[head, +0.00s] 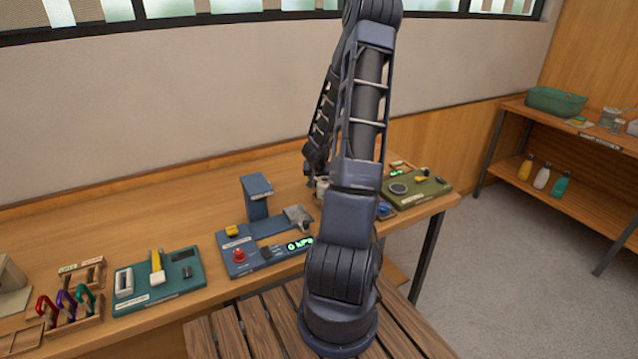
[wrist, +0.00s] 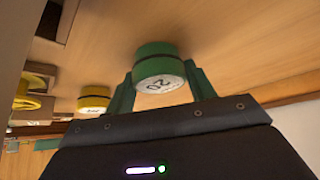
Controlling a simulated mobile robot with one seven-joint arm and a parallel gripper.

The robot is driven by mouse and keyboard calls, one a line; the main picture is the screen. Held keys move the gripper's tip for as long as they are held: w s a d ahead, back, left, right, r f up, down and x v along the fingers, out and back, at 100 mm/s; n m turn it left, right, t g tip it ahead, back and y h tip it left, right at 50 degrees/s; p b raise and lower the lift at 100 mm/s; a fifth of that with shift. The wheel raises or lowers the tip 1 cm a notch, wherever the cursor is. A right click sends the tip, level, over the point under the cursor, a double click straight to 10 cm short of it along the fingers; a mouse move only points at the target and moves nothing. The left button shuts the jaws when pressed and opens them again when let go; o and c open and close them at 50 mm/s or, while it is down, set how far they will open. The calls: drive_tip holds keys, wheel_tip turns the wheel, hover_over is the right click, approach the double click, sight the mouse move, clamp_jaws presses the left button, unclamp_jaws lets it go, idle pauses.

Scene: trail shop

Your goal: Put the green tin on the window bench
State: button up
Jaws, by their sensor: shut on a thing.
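The green tin (wrist: 157,58) has a dark band and a pale end marked with a number. In the wrist view it sits between the two green fingers of my gripper (wrist: 161,88), which is shut on it. Whether the tin touches the wooden surface behind it, I cannot tell. In the head view my arm hides the tin and most of the gripper. A long wooden bench (head: 130,222) runs along the wall under the window.
On the bench are a blue device with a display (head: 262,252), a teal board (head: 160,282) and a carabiner rack (head: 72,305). A wooden shelf unit (head: 500,125) stands right.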

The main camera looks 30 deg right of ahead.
drive_tip(key=shift+r, duration=4.95)
drive_tip(key=shift+a, duration=0.1)
drive_tip(key=w+a+n, duration=0.1)
drive_tip(key=w+a, duration=0.4)
drive_tip(key=a, duration=0.3)
drive_tip(key=w+a+n+y, duration=0.1)
drive_tip(key=w+a, duration=0.4)
drive_tip(key=a, duration=0.3)
drive_tip(key=w+a+n+t, duration=0.1)
drive_tip(key=w+a, duration=0.4)
drive_tip(key=a, duration=0.3)
drive_tip(key=shift+w+a+y, duration=0.15)
drive_tip(key=shift+w+y, duration=0.05)
drive_tip(key=shift+y, duration=0.1)
